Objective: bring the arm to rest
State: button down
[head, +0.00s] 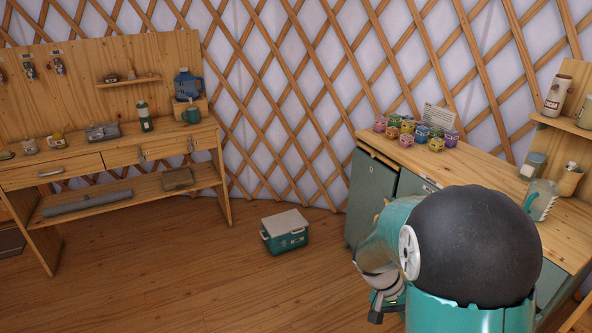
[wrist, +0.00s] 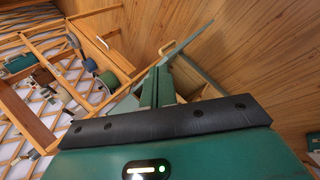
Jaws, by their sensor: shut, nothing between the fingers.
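My gripper (wrist: 156,84) shows in the wrist view with its two green fingers together, shut and empty. Beyond the fingertips is a blurred mix of wooden floor and furniture, seen tilted. In the head view my arm is folded in the right foreground, in front of the right-hand counter. Its large dark rounded joint hides part of that counter, and the fingers cannot be made out there.
A wooden workbench (head: 120,149) stands at the left. A teal cooler box (head: 285,232) sits on the floor between. The floor in front is clear.

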jog(key=s+a+r+n+t+y, duration=0.2)
jog(key=s+a+r+t+y, duration=0.1)
jog(key=r, duration=0.7)
jog(key=s+a+r+n+t+y, duration=0.2)
jog(key=s+a+r+t, duration=0.3)
jog(key=s+a+r, duration=0.3)
notch_tip(320, 180, up, 3)
jog(key=shift+s+r+t+y, duration=0.2)
jog(key=shift+s+t+y, duration=0.1)
jog(key=shift+s+y, duration=0.55)
